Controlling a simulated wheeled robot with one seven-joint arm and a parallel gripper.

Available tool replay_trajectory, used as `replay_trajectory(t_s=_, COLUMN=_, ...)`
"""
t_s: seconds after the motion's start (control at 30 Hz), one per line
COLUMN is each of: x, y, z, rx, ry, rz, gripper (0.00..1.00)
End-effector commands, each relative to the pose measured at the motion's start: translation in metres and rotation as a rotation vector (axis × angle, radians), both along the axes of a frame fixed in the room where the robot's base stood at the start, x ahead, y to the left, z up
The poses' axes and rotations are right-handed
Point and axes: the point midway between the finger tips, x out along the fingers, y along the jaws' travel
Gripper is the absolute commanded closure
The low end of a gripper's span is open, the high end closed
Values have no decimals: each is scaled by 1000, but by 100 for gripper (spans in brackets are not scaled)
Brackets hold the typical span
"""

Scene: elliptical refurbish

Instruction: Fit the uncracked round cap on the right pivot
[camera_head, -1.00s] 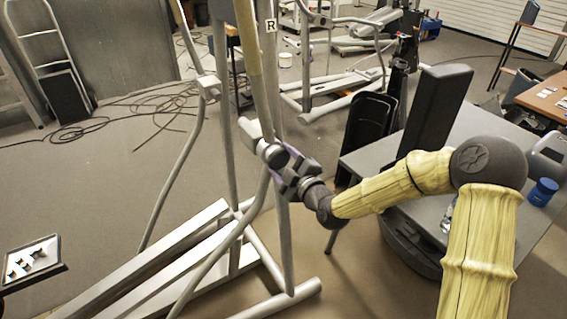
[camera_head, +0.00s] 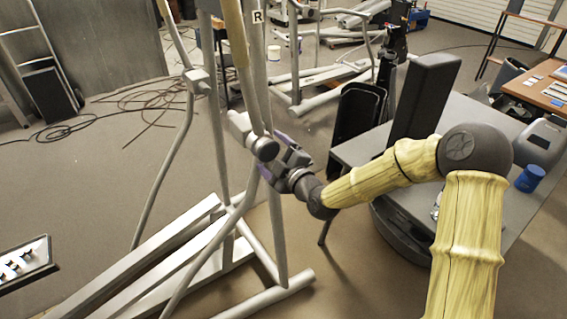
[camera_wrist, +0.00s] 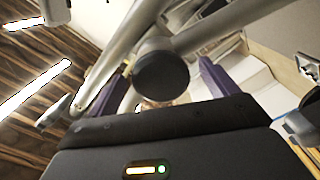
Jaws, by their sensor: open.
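The right pivot (camera_head: 240,125) is a grey horizontal tube on the elliptical's upright, below a label marked R (camera_head: 257,17). A dark round cap (camera_head: 265,149) sits on its near end. In the wrist view the same cap (camera_wrist: 162,78) shows a smooth dark face with no crack that I can make out. My gripper (camera_head: 273,158) is open just right of the cap. Its purple fingers stand apart to either side of the cap in the wrist view (camera_wrist: 163,64), and I see no finger touching it.
A tray (camera_head: 40,270) with several small items is at the lower left. A grey table (camera_head: 470,120) with a dark upright pad (camera_head: 424,95) and a blue tub (camera_head: 530,178) stands right. The elliptical's swing arm (camera_head: 167,170) and rails are left. Cables lie on the floor.

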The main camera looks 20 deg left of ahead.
Motion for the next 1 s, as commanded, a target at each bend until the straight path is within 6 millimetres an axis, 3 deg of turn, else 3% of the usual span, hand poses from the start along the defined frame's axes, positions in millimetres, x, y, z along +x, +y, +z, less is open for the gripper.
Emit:
replay_trajectory(t_s=0.27, x=-20, y=-25, z=-1, rx=-3, ry=-2, rz=-2, gripper=14)
replay_trajectory(t_s=0.83, x=-93, y=-111, z=0, rx=-2, ry=-1, rz=-4, gripper=14)
replay_trajectory(t_s=1.0, x=-94, y=-116, z=0, rx=11, ry=-11, rz=0, gripper=14)
